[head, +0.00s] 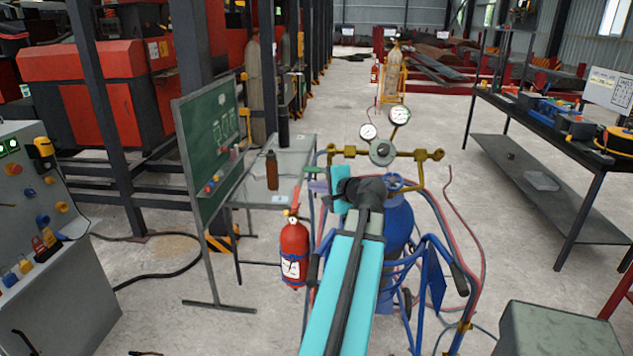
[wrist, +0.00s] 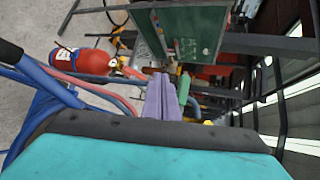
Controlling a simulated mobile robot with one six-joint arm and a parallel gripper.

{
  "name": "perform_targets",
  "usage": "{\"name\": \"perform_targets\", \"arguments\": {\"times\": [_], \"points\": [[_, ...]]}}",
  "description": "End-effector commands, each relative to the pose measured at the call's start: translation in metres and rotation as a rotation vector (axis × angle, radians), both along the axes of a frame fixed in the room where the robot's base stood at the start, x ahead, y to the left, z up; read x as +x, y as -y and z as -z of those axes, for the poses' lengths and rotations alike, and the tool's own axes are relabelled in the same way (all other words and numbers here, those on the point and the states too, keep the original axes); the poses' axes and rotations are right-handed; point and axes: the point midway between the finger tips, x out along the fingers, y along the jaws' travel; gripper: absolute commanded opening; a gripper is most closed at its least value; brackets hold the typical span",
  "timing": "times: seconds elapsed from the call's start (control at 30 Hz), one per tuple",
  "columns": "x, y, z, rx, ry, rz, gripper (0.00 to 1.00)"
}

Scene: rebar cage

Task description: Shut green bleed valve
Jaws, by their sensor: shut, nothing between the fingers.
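The green bleed valve shows as a small green lever (head: 313,169) at the left end of the brass manifold (head: 349,151), above the blue cylinder (head: 398,225). In the wrist view the green lever (wrist: 183,88) stands just right of my fingertips. My gripper (head: 317,187) has purple fingers that are shut and empty, just below the lever in the head view. In the wrist view my gripper (wrist: 160,92) points at the lever's left side. I cannot tell whether the fingers touch the lever. My arm hides part of the cylinder and the valve body.
Two gauges (head: 400,115) rise above the manifold. A chalkboard (head: 212,145) and a glass table (head: 285,160) stand to the left.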

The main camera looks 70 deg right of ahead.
Motion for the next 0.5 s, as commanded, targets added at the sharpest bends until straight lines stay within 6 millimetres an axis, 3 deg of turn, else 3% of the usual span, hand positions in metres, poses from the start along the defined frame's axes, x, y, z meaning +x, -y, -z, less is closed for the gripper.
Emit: {"name": "perform_targets", "arguments": {"times": [0.03, 0.5], "points": [[-0.002, -0.007, 0.011, 0.003, -0.002, -0.001, 0.0], [-0.048, -0.049, 0.0, 0.002, -0.004, -0.003, 0.0]]}}
